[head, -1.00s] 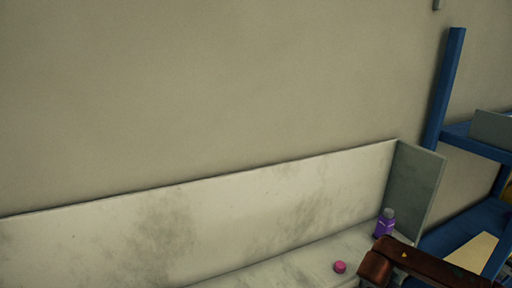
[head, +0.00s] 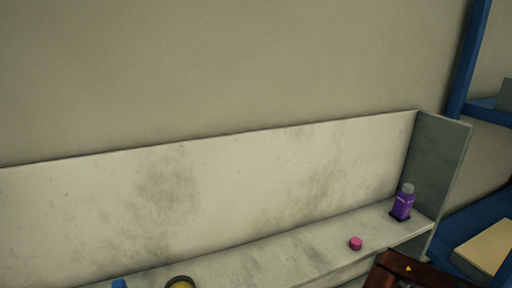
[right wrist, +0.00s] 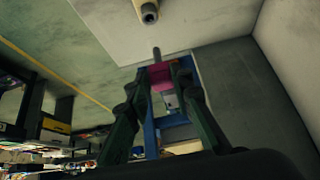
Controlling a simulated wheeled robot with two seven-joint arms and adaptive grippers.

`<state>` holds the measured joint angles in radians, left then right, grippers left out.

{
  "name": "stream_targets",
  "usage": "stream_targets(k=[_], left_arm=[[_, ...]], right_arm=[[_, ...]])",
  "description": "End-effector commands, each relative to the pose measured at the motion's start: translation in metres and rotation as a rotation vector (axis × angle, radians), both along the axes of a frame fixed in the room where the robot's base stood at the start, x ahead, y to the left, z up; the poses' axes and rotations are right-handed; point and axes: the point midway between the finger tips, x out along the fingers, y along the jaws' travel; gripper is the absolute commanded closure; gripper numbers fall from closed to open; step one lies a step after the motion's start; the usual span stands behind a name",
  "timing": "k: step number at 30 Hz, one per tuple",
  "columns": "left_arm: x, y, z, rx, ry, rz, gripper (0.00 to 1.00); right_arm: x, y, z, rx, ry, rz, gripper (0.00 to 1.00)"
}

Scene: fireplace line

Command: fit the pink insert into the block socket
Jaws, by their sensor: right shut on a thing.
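In the right wrist view, my right gripper (right wrist: 160,80) is shut on a pink piece (right wrist: 161,73), the pink insert as far as I can tell. A dark grey pin stands out from its far end. Beyond the pin is a pale tan cylinder (right wrist: 149,13) with a dark round hole, apart from the pin. I cannot tell whether it belongs to the block socket. In the head view, a small pink cylinder (head: 356,243) rests on the grey shelf (head: 310,246). No block socket is clearly visible. My left gripper is out of view.
A purple bottle (head: 402,203) stands at the shelf's right end near the side panel (head: 437,165). A blue rack (head: 478,45) is at the right. A round yellow and dark thing (head: 180,283) and a blue thing (head: 119,284) show at the bottom edge.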

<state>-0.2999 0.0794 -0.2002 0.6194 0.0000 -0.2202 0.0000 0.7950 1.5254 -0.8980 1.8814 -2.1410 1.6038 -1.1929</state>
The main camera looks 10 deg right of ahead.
Motion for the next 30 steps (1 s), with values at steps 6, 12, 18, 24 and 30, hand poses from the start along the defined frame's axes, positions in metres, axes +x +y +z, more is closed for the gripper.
stream_targets(k=[6, 12, 18, 24, 30], left_arm=[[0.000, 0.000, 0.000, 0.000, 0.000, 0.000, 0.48], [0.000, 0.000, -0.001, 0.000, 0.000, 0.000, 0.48], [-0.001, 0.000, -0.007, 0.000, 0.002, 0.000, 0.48], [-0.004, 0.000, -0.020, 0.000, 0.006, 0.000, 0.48], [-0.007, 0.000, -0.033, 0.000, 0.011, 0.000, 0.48]], right_arm=[[0.000, 0.000, -0.001, 0.000, 0.000, 0.000, 1.00], [0.000, 0.000, -0.002, 0.000, 0.000, 0.000, 1.00], [0.000, 0.000, -0.011, 0.001, 0.002, 0.000, 1.00], [0.000, 0.000, -0.029, 0.001, 0.005, -0.001, 1.00], [-0.001, 0.000, -0.049, 0.001, 0.006, -0.002, 1.00]])
